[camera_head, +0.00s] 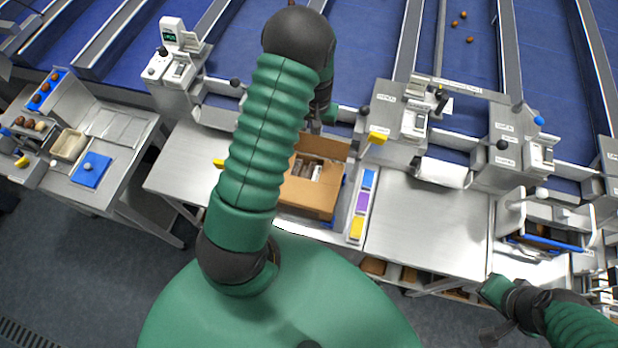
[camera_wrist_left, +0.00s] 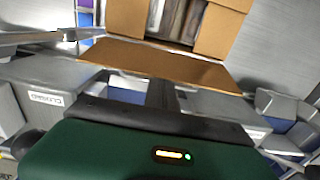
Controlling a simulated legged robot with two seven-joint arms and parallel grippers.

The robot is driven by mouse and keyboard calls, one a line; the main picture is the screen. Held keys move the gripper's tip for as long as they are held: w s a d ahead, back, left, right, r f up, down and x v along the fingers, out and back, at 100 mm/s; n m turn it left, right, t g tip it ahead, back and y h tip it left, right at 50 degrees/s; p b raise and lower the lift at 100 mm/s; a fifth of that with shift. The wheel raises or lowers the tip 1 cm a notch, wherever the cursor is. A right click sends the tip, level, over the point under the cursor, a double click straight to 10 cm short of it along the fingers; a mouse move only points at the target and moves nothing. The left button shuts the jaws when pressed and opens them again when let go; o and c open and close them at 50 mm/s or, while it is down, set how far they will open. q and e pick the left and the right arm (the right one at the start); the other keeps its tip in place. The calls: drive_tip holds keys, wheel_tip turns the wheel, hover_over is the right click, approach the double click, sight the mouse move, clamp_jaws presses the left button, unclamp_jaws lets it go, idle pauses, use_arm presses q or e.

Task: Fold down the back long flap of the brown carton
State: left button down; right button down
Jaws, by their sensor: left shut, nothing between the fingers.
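The brown carton (camera_head: 296,206) sits on the steel bench, partly hidden behind my left arm in the head view. Its top is open in the middle, showing packed contents (camera_head: 308,168). The back long flap (camera_head: 328,147) sticks up and out on the carton's far side. In the left wrist view the same flap (camera_wrist_left: 150,64) spans the picture, with the carton (camera_wrist_left: 124,18) beyond it. My left gripper (camera_head: 316,126) is just behind this flap, shut and empty. Its fingers (camera_wrist_left: 161,94) reach close to the flap's edge; contact is unclear. My right gripper (camera_head: 492,335) is low at right, its jaws unclear.
A strip with blue, purple and yellow blocks (camera_head: 361,203) stands right of the carton. Labelled steel machines (camera_head: 415,122) stand behind the bench, close to my left gripper. The bench top (camera_head: 425,225) right of the strip is clear.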

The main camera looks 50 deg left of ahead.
sight(310, 142)
use_arm(q)
drive_tip(key=shift+s+d, duration=0.15)
drive_tip(key=shift+s, duration=1.15)
drive_tip(key=shift+s+d+p, duration=0.4)
drive_tip(key=shift+s, duration=0.2)
drive_tip(key=shift+s+d+r, duration=0.1)
drive_tip(key=shift+s+d, duration=0.25)
drive_tip(key=shift+s, duration=0.3)
drive_tip(key=shift+s+d+f, duration=0.1)
drive_tip(key=shift+s+d, duration=0.3)
drive_tip(key=shift+s, duration=0.2)
drive_tip(key=shift+s+d+r, duration=0.1)
drive_tip(key=shift+s+d, duration=0.25)
drive_tip(key=shift+s, duration=0.3)
use_arm(e)
drive_tip(key=shift+a+r, duration=0.45)
drive_tip(key=shift+r, duration=0.2)
drive_tip(key=shift+f, duration=0.1)
